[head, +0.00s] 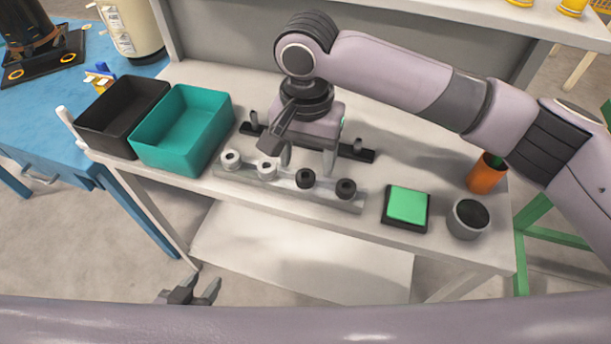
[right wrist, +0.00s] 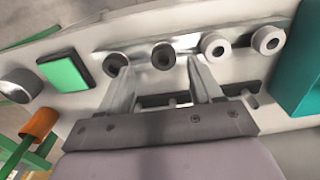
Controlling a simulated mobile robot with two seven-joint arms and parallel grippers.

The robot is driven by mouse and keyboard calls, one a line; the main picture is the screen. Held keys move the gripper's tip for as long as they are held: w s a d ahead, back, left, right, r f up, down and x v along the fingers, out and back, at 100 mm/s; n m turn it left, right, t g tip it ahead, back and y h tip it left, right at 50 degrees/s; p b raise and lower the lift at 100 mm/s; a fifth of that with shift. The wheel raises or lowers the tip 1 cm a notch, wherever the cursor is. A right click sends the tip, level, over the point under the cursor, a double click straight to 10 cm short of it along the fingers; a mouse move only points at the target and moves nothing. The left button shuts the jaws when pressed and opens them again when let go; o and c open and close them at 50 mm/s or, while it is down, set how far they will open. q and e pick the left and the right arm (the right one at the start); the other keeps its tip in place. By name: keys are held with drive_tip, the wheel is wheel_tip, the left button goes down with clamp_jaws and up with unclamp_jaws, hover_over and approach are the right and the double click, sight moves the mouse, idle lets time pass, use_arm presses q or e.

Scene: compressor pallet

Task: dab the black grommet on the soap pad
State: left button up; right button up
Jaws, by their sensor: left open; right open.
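A rail (head: 285,186) on the bench holds two white grommets (head: 231,160) (head: 267,168) on the left and two black grommets (head: 305,178) (head: 346,189) on the right. In the right wrist view, the order is reversed, with the inner black grommet (right wrist: 163,55) just beyond and between my fingertips. My right gripper (head: 308,168) is open and empty, its fingers pointing down close behind that grommet. The green soap pad (head: 407,204) lies in a dark tray right of the rail; it also shows in the right wrist view (right wrist: 64,72). My left gripper (head: 193,291) is open and empty, low in front of the bench.
A grey cup with a dark top (head: 468,218) and an orange cup (head: 487,174) stand right of the pad. A teal bin (head: 184,130) and a black bin (head: 122,117) are at the left. A dark bar (head: 366,154) with pegs lies behind the rail.

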sight(304, 172)
wheel_tip(304, 172, down, 5)
drive_tip(key=shift+w+a+r, duration=0.1)
drive_tip(key=shift+a+r, duration=0.05)
drive_tip(key=shift+r, duration=0.05)
drive_tip(key=shift+c, duration=0.3)
drive_tip(key=c, duration=1)
drive_tip(key=shift+r, duration=0.15)
wheel_tip(304, 172, up, 20)
drive_tip(key=shift+f+p, duration=0.1)
drive_tip(key=shift+p, duration=0.6)
